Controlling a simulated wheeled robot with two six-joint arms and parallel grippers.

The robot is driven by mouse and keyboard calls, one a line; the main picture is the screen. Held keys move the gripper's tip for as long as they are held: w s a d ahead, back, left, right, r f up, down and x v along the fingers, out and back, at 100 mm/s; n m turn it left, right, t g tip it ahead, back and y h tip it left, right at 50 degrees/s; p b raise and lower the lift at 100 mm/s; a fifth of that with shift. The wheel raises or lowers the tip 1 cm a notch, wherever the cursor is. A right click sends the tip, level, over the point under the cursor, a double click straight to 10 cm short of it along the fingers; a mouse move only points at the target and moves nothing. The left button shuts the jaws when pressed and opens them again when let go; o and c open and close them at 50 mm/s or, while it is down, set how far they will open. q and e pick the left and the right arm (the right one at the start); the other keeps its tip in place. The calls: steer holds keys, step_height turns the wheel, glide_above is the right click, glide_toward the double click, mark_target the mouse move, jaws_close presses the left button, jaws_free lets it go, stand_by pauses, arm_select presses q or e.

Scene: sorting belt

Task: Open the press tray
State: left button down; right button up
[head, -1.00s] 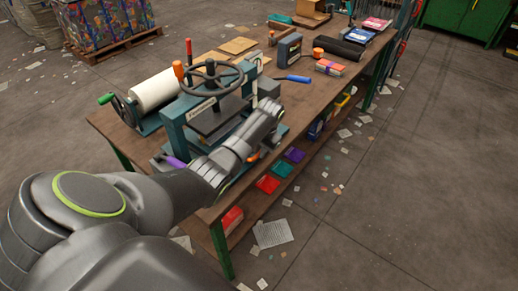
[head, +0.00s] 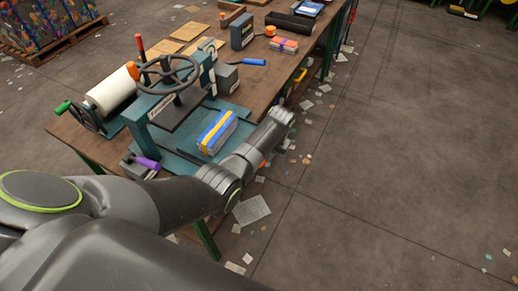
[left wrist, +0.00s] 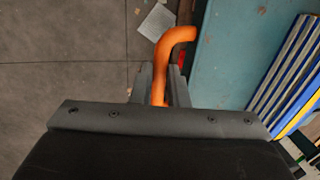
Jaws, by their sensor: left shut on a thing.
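The press (head: 165,98) is teal with a black handwheel and stands on the bench. Its teal tray (head: 187,148) sticks out at the front, with a blue, yellow and grey stack (head: 217,132) on it. In the left wrist view, the tray (left wrist: 222,55) lies beside an orange bent handle (left wrist: 163,62). My left gripper (left wrist: 160,90) is shut on this handle. In the head view, my left forearm and wrist cross the front of the tray and hide the fingers. My right gripper is not in view.
A purple-handled tool (head: 146,162) lies left of the tray. A white roll (head: 110,90) is left of the press. A blue-handled tool (head: 252,62) and a grey box (head: 242,31) are further back on the bench. The floor on the right is open, with scattered paper.

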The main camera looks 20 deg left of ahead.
arm_select(q)
steer(key=shift+d, duration=0.25)
steer(key=c, duration=1.4)
jaws_free()
steer(key=shift+r, duration=0.1)
steer(key=d+r, duration=0.3)
steer(key=r, duration=1.4)
steer(key=shift+p, duration=0.45)
steer(key=shift+s, duration=0.1)
